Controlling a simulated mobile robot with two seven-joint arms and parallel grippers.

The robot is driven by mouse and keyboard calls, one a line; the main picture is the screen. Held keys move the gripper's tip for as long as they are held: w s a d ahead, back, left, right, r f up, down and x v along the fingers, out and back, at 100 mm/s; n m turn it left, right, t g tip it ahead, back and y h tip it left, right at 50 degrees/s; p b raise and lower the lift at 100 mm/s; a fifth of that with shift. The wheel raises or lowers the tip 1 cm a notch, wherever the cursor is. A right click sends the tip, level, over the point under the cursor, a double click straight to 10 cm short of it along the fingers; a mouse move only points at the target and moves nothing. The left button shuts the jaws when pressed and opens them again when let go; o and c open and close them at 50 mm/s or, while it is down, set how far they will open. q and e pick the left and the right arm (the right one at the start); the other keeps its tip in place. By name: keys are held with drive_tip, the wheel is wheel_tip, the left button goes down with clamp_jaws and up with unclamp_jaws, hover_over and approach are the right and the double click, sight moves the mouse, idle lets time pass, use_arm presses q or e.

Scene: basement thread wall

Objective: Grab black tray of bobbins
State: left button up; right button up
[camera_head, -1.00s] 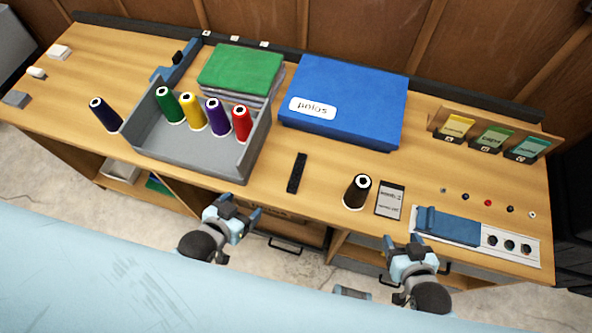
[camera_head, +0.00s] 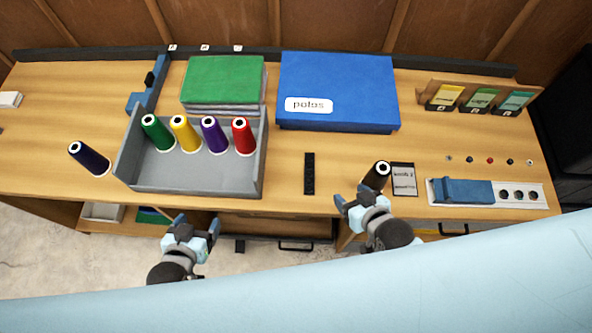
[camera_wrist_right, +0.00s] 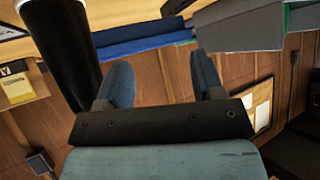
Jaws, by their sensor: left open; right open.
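A small, narrow black strip (camera_head: 309,173), possibly the black tray, lies on the bench between the grey tray and the black thread cone (camera_head: 376,176). Its contents are too small to make out. My right gripper (camera_head: 352,196) is open and empty by the bench's front edge, right of the strip, with its fingers close to the black cone. In the right wrist view its two blue fingers (camera_wrist_right: 163,82) are apart with nothing between them, and a dark cone stands at left. My left gripper (camera_head: 195,224) is open and empty in front of the bench, below the grey tray.
A grey tray (camera_head: 200,182) holds green, yellow, purple and red cones; a dark blue cone (camera_head: 90,159) stands left of it. A blue box (camera_head: 340,85) lies behind the strip. A card (camera_head: 403,179) and white tray (camera_head: 535,196) lie right. Bench around the strip is clear.

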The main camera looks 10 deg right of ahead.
drive_tip(key=w+a+r+m+g+y+b, duration=0.25)
drive_tip(key=w+a+g, duration=0.35)
drive_tip(key=w+a, duration=0.5)
drive_tip(key=w+d+r+m+g+h+b, duration=0.1)
drive_tip(key=w+d+r+m+g+h, duration=0.1)
drive_tip(key=d+r+g+h, duration=0.3)
drive_tip(key=h, duration=0.1)
hover_over(310, 168)
drive_tip(key=shift+t, duration=0.3)
drive_tip(key=f, duration=0.9)
drive_tip(key=shift+s+d+f, duration=0.15)
drive_tip(key=shift+d+f, duration=0.1)
drive_tip(key=shift+f, duration=0.05)
drive_tip(key=shift+a+f, duration=0.15)
drive_tip(key=shift+f, duration=1.3)
drive_tip(key=shift+a+f, duration=0.15)
drive_tip(key=shift+f, duration=1.25)
use_arm(q)
drive_tip(key=f, duration=0.3)
drive_tip(key=shift+d+f, duration=0.2)
drive_tip(key=shift+d, duration=0.2)
use_arm(e)
drive_tip(key=c, duration=1)
drive_tip(key=shift+r, duration=0.1)
